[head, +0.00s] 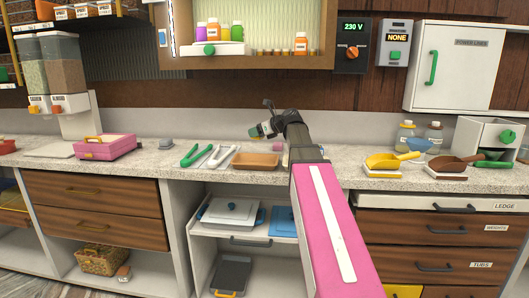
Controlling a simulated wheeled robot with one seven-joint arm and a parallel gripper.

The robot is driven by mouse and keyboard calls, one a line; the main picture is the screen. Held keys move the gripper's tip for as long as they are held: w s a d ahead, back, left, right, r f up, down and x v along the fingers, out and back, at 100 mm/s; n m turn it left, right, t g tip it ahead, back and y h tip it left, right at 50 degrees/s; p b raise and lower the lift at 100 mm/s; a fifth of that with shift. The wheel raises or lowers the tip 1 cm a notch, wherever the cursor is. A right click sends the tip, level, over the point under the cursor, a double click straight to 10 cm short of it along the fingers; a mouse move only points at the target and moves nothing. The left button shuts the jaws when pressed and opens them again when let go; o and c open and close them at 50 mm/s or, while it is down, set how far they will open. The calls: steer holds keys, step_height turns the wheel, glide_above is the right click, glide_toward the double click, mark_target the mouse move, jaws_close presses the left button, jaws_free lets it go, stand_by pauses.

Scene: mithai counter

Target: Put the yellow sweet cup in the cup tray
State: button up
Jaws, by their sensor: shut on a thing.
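My gripper (259,131) is above the counter, left of my forearm, small and partly turned away in the head view. It is shut on a small yellow-green thing (254,133), which looks like the yellow sweet cup; its shape is hard to make out. A shallow tan-brown tray (256,166), apparently the cup tray, lies on the counter below the gripper. The held thing is above the tray and apart from it. No cups can be made out in the tray.
Green tongs (194,155) and white tongs (221,156) lie left of the tray. A pink box (104,148) sits farther left. Yellow (388,162) and brown scoops (455,165) rest on the right. An open shelf (245,225) is below the counter.

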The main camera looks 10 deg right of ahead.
steer(key=w+d+f, duration=0.1)
steer(key=d+f, duration=0.1)
steer(key=d, duration=0.1)
steer(key=w+d+f, duration=0.2)
steer(key=d, duration=0.1)
steer(key=w+d+f, duration=0.1)
steer(key=d+f, duration=0.1)
steer(key=d, duration=0.1)
steer(key=shift+w+f, duration=0.1)
steer(key=shift+w, duration=0.3)
steer(key=shift+f, duration=1.95)
steer(key=shift+f, duration=0.15)
steer(key=o, duration=0.9)
